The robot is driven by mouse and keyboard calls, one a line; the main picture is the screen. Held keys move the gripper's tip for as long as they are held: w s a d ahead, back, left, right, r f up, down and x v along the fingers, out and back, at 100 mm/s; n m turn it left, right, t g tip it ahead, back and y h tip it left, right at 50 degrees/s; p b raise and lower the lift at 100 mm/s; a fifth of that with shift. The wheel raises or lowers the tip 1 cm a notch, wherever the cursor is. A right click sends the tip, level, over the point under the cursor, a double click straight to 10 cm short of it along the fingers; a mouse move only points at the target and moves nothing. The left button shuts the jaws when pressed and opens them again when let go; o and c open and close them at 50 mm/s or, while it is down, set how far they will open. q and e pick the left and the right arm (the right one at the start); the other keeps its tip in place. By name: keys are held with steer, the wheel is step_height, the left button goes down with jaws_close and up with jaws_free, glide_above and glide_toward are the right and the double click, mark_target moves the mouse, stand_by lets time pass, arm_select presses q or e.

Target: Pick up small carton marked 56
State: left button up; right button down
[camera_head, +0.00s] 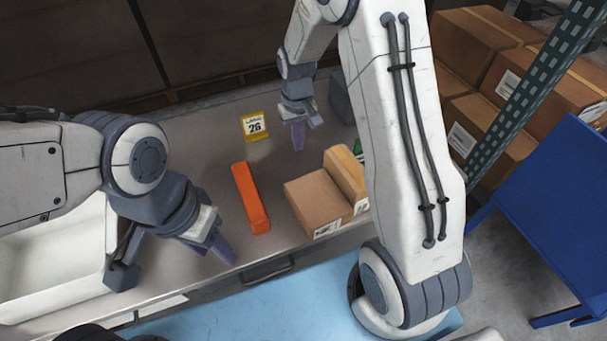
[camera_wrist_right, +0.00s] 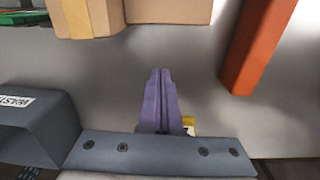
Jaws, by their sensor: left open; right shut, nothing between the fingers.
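Two brown cartons stand together on the grey bench in the head view: a wider carton (camera_head: 317,203) and a narrower carton (camera_head: 346,173) with a tape strip. Both have white labels on their front faces, too small to read, so I cannot tell which is marked 56. Their lower edges show at the top of the right wrist view (camera_wrist_right: 168,10). My right gripper (camera_head: 298,136) is shut and empty above the bench, behind the cartons; its purple fingers meet in the right wrist view (camera_wrist_right: 160,98). My left gripper (camera_head: 222,248) is open and empty near the bench's front edge.
An orange bar (camera_head: 250,198) lies left of the cartons. A yellow card marked 26 (camera_head: 255,127) is farther back. A white tray (camera_head: 50,255) is at left. A blue chair (camera_head: 555,205) is at right.

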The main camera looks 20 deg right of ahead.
mark_target(299, 173)
step_height(299, 173, down, 10)
steer(key=shift+s+r+p, duration=0.1)
steer(key=shift+r+p, duration=0.1)
steer(key=shift+p, duration=0.25)
steer(key=s+p, duration=0.1)
steer(key=s, duration=0.2)
steer(key=shift+s+r, duration=0.1)
steer(key=shift+s, duration=0.35)
